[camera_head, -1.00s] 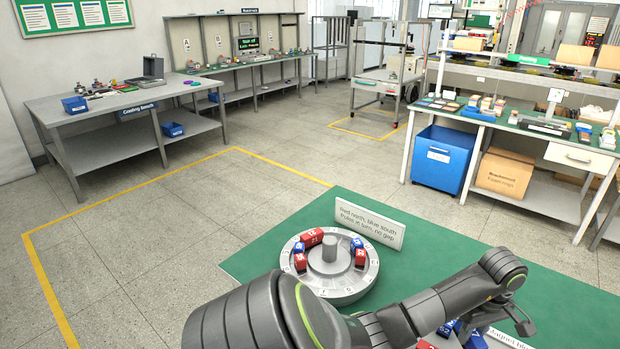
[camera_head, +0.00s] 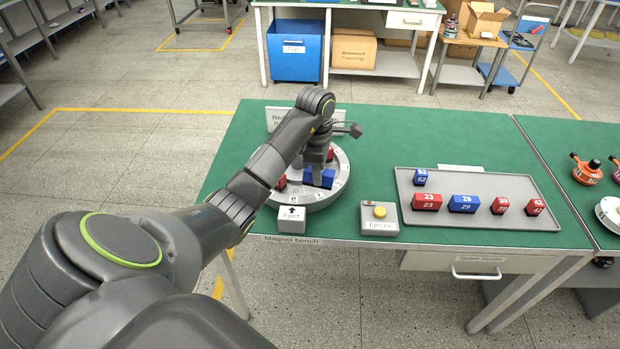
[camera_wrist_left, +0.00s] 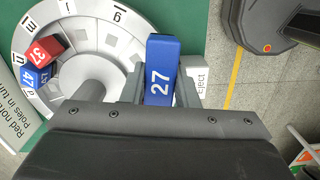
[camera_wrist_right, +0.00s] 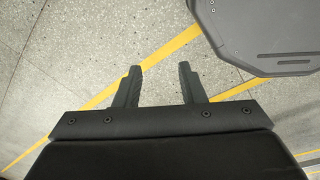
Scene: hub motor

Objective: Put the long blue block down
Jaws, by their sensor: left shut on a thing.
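My left gripper (camera_head: 320,166) is shut on a long blue block marked 27 (camera_wrist_left: 160,72), which also shows in the head view (camera_head: 318,178). The block is over the near right part of the round grey hub (camera_head: 340,172), beside its central post. I cannot tell whether it touches the hub. In the left wrist view, a red block marked 37 (camera_wrist_left: 46,50) and a blue block marked 47 (camera_wrist_left: 31,77) sit in the hub ring. Lettered slots near the top of the ring are empty. My right gripper (camera_wrist_right: 160,75) is open and empty above the floor.
The Eject box (camera_head: 292,220) and a box with a yellow button (camera_head: 380,212) stand at the bench's front edge. A grey tray (camera_head: 480,186) at right holds several red and blue blocks. A sign (camera_head: 284,118) stands behind the hub.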

